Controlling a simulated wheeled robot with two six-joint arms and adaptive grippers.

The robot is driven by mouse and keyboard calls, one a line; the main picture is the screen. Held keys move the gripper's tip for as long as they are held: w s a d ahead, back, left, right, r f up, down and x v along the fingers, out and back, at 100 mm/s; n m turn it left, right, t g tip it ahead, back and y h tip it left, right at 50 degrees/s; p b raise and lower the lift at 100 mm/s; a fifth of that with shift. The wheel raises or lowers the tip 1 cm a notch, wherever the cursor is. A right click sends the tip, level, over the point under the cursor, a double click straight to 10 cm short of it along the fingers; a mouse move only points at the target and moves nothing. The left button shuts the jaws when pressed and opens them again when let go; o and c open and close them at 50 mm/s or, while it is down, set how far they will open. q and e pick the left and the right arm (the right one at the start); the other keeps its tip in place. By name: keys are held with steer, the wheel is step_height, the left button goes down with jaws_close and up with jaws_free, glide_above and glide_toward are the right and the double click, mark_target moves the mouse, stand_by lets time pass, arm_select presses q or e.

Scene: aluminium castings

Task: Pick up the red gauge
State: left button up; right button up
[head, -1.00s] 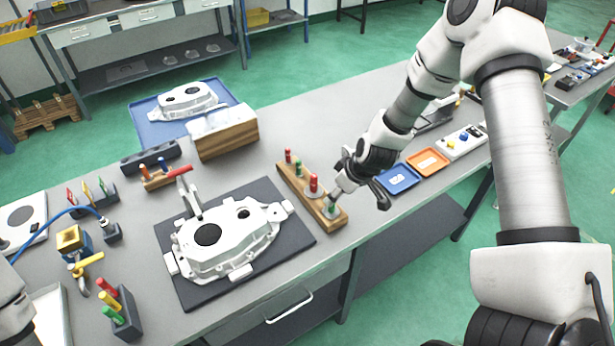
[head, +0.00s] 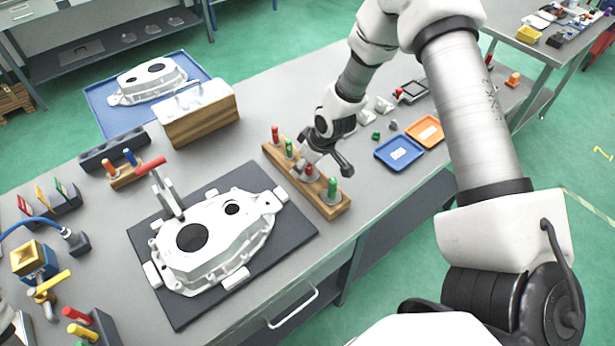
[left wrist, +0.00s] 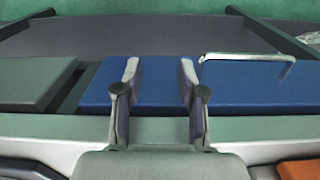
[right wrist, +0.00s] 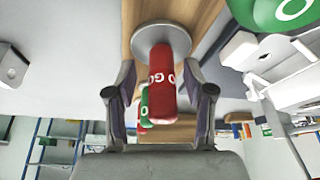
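The red gauge (right wrist: 165,75), a cylinder with white "GO" lettering and a pale disc flange, stands in the wooden rack (head: 335,210); in the head view its red handle (head: 309,170) is partly hidden by my right gripper (head: 310,162). In the right wrist view my right gripper (right wrist: 158,85) is open, its fingers on either side of the red handle, with gaps visible. My left gripper (left wrist: 160,90) is open and empty in the left wrist view; it is out of the head view.
The rack also holds green gauges (head: 332,188) and a farther red one (head: 275,134). A white casting (head: 215,240) lies on a dark mat left of the rack. Blue (head: 398,153) and orange (head: 425,132) trays are to the right.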

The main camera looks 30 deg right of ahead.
steer(key=shift+s+r, duration=0.25)
steer(key=shift+s, duration=0.1)
steer(key=shift+c, duration=1)
jaws_close()
arm_select(q)
steer(key=shift+s+r, duration=0.15)
steer(key=shift+s, duration=0.1)
